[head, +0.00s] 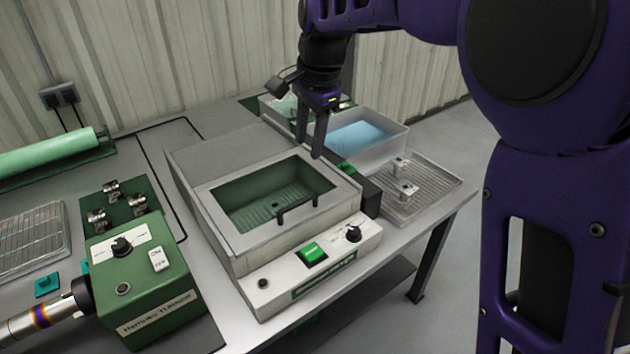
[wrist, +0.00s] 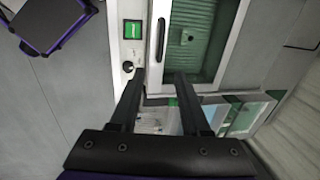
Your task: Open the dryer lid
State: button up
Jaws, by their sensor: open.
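The dryer (head: 230,250) is a light grey box on the bench with a framed lid (head: 325,180) around a green-tinted window (head: 270,192). The lid lies flat and shut. A dark bar handle (head: 298,208) sits on its front edge; it also shows in the wrist view (wrist: 161,40). My gripper (head: 310,148) points down above the lid's far right part, apart from it and behind the handle. The wrist view shows its two fingers (wrist: 158,75) apart with nothing between them, and the handle beyond the left fingertip.
A green switch (head: 311,254) and black knob (head: 353,233) are on the dryer front. A tray of blue liquid (head: 360,136) and a drain rack (head: 430,185) stand right. A green control box (head: 145,285) stands left, with a green roll (head: 50,152) farther back.

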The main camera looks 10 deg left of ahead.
aim_at(300, 201)
jog(key=a+f, duration=0.1)
jog(key=f, duration=0.4)
jog(key=w+a+f+b, duration=0.1)
jog(key=f, duration=0.5)
jog(key=w+f+b, duration=0.1)
jog(key=f, duration=0.5)
jog(key=shift+w+a, duration=0.2)
jog(key=shift+a, duration=0.2)
grip_shut()
dwell(0.6)
